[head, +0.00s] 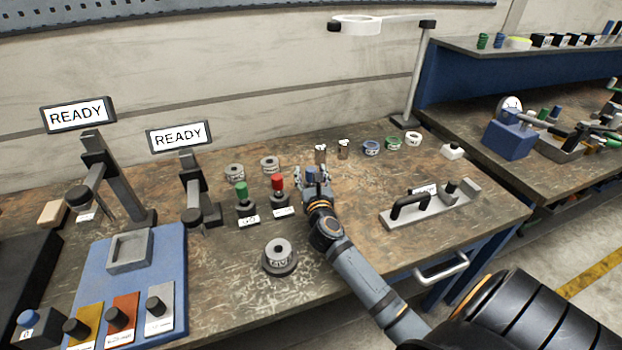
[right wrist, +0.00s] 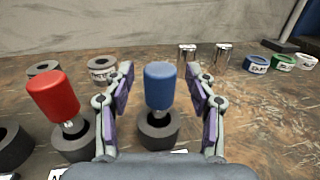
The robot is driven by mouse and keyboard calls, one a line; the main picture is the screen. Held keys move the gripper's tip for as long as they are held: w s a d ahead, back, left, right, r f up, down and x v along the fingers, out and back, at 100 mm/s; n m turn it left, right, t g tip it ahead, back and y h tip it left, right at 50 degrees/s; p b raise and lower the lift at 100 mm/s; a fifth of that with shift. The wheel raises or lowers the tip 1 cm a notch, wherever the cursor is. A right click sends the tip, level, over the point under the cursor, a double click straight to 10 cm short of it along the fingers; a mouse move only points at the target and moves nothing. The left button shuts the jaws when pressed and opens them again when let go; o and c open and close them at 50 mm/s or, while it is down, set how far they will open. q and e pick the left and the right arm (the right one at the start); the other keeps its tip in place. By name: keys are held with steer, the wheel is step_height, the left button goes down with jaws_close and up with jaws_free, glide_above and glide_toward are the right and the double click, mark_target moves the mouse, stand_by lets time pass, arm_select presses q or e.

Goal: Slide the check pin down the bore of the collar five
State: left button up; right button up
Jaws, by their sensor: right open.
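The pin with a blue handle (right wrist: 159,84) stands upright in a dark round holder (right wrist: 159,132). In the head view its blue top (head: 310,174) is partly covered by my right gripper (head: 315,180). The right gripper is open, with one finger on each side of the blue handle and gaps showing in the right wrist view. A red-handled pin (head: 277,184) and a green-handled pin (head: 241,191) stand in similar holders to the left. A grey collar (head: 278,249) with a central bore and lettering sits on a dark round base nearer the front. My left gripper is not in view.
Two grey collars stand behind the pins, one at the left (head: 235,173). Small metal cylinders (head: 343,149) and coloured rings (head: 393,143) stand farther back. A grey fixture with a black handle (head: 409,203) lies to the right. A blue board (head: 104,259) is at the left.

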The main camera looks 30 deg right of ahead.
jaws_close()
steer(key=shift+r, duration=0.1)
